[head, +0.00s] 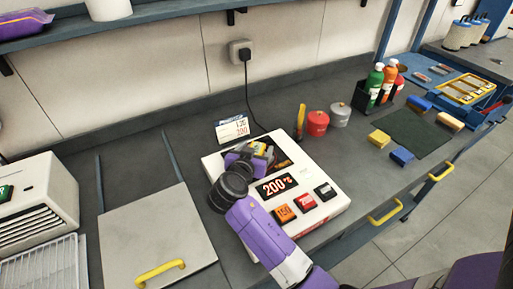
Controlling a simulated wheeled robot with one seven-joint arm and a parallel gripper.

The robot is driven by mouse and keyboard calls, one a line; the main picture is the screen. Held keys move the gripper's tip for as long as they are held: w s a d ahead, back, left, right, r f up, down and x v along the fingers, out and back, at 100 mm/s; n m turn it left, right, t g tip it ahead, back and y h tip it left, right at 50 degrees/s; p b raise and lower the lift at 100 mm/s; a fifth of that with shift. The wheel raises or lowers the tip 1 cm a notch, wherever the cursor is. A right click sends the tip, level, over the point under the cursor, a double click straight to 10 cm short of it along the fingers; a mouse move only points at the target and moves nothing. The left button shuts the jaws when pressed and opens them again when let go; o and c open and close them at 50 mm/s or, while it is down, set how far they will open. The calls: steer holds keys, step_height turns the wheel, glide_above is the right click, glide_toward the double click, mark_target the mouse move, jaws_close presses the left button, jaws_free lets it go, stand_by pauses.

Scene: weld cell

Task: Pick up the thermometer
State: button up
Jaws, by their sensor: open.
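My gripper (262,153) reaches over the back of a white device (325,205) on the bench. Its jaws are open. A yellow and black item (258,148) shows at the jaws, mostly hidden by the gripper; it may be the thermometer, but I cannot tell its full shape or whether the jaws touch it.
A small sign (232,128) stands behind the device. An upright orange and black stick (300,122), a red can (317,123) and a grey can (340,114) stand to its right. Bottles stand in a black holder (372,100). A grey lid (150,235) with a yellow handle lies left.

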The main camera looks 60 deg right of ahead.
steer(key=shift+w+d+f, duration=0.1)
steer(key=shift+d+f, duration=0.05)
steer(key=shift+d, duration=0.15)
steer(key=shift+c, duration=0.4)
jaws_close()
step_height(320, 180, up, 20)
steer(key=b, duration=0.2)
